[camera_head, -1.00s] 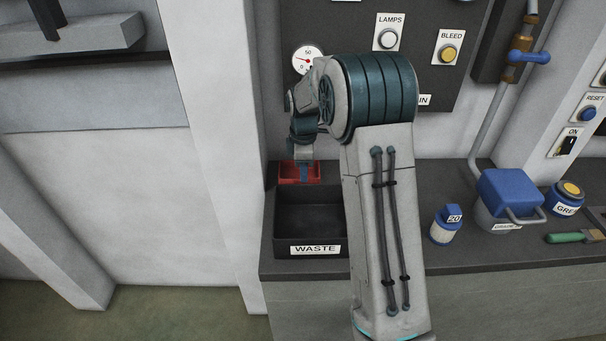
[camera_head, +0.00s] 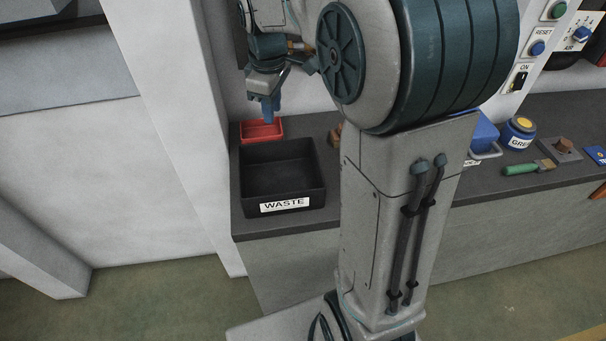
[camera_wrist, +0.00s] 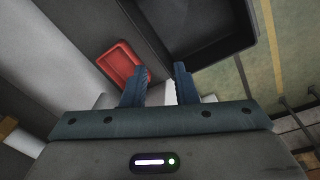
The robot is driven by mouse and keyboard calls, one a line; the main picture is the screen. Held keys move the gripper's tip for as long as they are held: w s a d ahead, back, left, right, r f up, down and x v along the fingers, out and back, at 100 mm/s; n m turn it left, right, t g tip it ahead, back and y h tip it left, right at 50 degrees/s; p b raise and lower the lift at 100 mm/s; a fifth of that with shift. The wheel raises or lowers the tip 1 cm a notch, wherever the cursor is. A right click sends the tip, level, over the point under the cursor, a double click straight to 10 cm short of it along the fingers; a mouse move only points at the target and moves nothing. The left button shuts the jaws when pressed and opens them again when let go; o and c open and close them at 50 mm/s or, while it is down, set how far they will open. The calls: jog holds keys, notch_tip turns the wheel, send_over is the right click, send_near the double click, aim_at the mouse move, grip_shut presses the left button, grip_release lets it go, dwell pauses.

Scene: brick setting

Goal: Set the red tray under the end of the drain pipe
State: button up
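The small red tray (camera_head: 261,131) lies on the dark bench top behind the black waste bin. My gripper (camera_head: 268,115) points down and its fingertips overlap the tray's back part in the head view. In the wrist view my gripper (camera_wrist: 159,74) is open, with nothing between its two blue fingers. There the red tray (camera_wrist: 116,61) lies to the left, with one corner behind the left finger. I cannot tell whether that finger touches it. The drain pipe's end cannot be made out now; my arm covers much of the wall and bench.
The black bin marked WASTE (camera_head: 245,190) stands just in front of the tray, and also shows in the wrist view (camera_wrist: 247,40). A white pillar (camera_head: 185,120) is at left. Beyond my arm are a blue jar (camera_head: 517,133) and a green-handled brush (camera_head: 520,170).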

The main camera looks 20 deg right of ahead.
jog(key=s+f+m+t, duration=0.2)
jog(key=s+m, duration=0.8)
jog(key=s, duration=1)
jog(key=shift+f, duration=0.6)
jog(key=shift+s, duration=0.1)
